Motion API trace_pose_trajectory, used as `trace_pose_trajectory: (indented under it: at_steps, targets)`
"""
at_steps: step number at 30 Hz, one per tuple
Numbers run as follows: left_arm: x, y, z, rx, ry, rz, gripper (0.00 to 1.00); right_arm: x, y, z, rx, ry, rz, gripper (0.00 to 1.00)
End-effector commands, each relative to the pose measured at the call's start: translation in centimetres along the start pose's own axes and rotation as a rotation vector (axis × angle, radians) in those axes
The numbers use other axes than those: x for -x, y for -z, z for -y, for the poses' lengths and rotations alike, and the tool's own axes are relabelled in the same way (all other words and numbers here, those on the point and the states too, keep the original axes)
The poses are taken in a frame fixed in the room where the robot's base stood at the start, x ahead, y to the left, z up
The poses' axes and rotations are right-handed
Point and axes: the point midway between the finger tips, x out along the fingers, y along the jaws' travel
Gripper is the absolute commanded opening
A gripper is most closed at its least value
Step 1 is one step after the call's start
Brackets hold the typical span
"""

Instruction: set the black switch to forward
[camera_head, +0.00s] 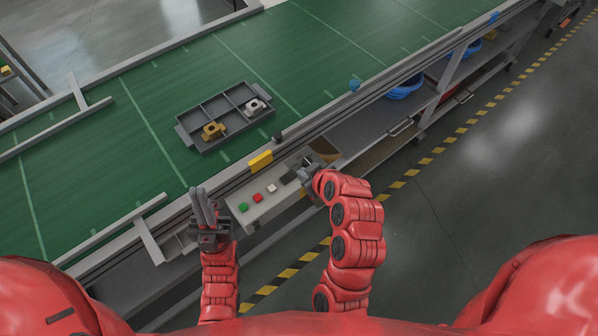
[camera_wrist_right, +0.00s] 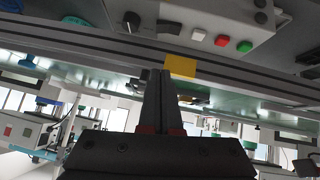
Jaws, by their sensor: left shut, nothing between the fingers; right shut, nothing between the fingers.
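A grey control box (camera_head: 262,212) on the near side of the conveyor carries a green button (camera_head: 243,207), a red button (camera_head: 257,198) and a white button (camera_head: 271,188). The switch's setting cannot be read. In the right wrist view the row of buttons shows, with a dark block (camera_wrist_right: 168,26) beside the white one. My right gripper's shut, empty fingers (camera_wrist_right: 159,78) point toward the rail there. My left gripper (camera_head: 201,196) is shut and empty, left of the box.
A grey divided tray (camera_head: 219,116) on the green conveyor (camera_head: 150,95) holds a brass part (camera_head: 213,130) and a silver part (camera_head: 255,106). A yellow label (camera_head: 261,160) is on the rail behind the box. Blue bins (camera_head: 405,88) stand on a lower shelf. The floor at right is clear.

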Motion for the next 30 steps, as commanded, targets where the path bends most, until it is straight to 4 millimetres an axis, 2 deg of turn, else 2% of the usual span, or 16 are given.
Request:
trace_pose_trajectory:
  at_steps: [15, 20, 21, 25, 30]
  targets:
    - [9.6, -1.6, -0.5, 0.000, 0.000, 0.000, 0.00, -5.6, -0.6, 0.1, 0.000, -0.001, -0.006, 0.00]
    - [12.4, -2.1, -0.6, 0.000, 0.000, 0.000, 0.00, -8.2, -0.5, 0.1, 0.000, -0.001, -0.003, 0.00]
    - [10.7, -1.8, -0.5, 0.000, 0.000, 0.001, 0.00, -8.0, 0.1, -0.2, -0.003, -0.001, 0.003, 0.00]
    - [9.9, -1.7, -0.5, 0.000, 0.000, 0.000, 0.00, -9.8, 0.0, 0.0, -0.002, 0.003, 0.004, 0.00]
    - [8.9, -1.5, -0.4, 0.000, 0.000, 0.000, 0.00, -11.6, -2.0, 0.0, -0.004, 0.001, 0.003, 0.00]
